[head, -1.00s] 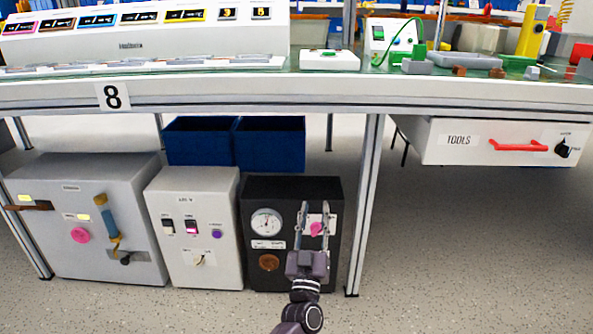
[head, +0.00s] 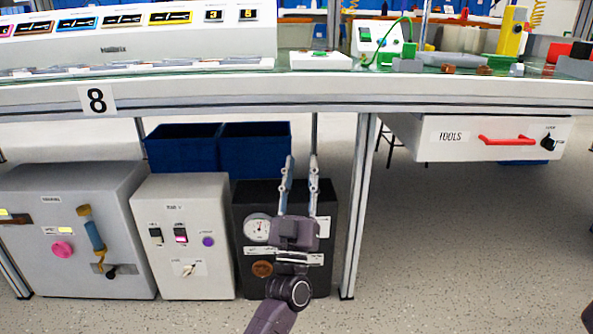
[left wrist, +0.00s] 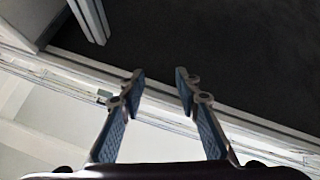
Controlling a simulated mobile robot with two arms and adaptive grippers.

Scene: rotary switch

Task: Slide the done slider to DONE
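I cannot make out a slider marked DONE in either view. My left gripper (head: 301,165) is open and empty, with its two fingers pointing up in front of the top of the black box (head: 325,270), below the table edge. In the left wrist view the open fingers (left wrist: 159,75) have nothing between them, and a pale rail and a dark surface lie beyond. My right gripper is not in view.
The table (head: 200,97) spans overhead, with a long display panel (head: 190,45) and a small white box (head: 320,60) on it. Left of the black box stand a white switch box (head: 184,270) and a grey cabinet (head: 80,270). A table leg (head: 355,220) is close on the right.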

